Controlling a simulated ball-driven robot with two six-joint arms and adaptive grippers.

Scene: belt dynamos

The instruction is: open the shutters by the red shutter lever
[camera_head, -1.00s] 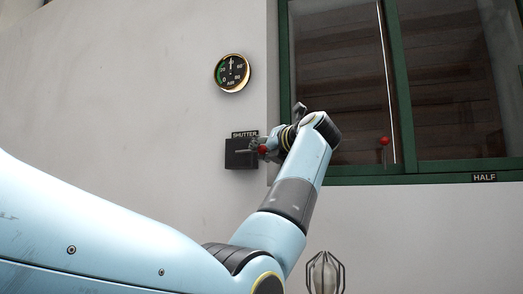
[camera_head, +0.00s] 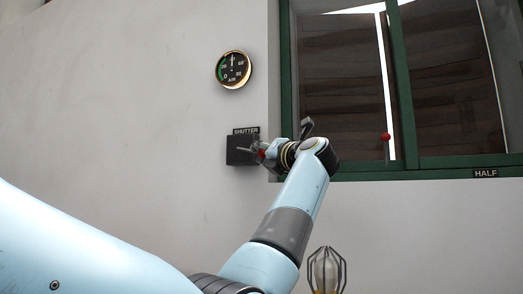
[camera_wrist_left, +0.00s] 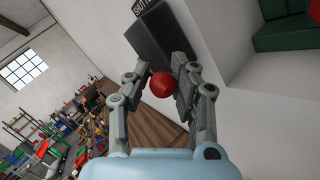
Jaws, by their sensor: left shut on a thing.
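The red ball knob of the shutter lever (camera_head: 262,154) shows in front of a black box (camera_head: 239,150) labelled SHUTTER on the wall. My left gripper (camera_head: 262,150) is at the box, shut on the red knob. In the left wrist view the red knob (camera_wrist_left: 162,85) sits between the two fingers of my left gripper (camera_wrist_left: 160,82), with the black box behind. The brown slatted shutters (camera_head: 342,95) stand behind the green-framed window, with bright gaps at the top, the middle and the right.
A round gauge (camera_head: 233,69) hangs on the wall above the box. A small red ball (camera_head: 385,136) stands by the window's lower edge. Shelving (camera_wrist_left: 50,125) shows in the wrist view.

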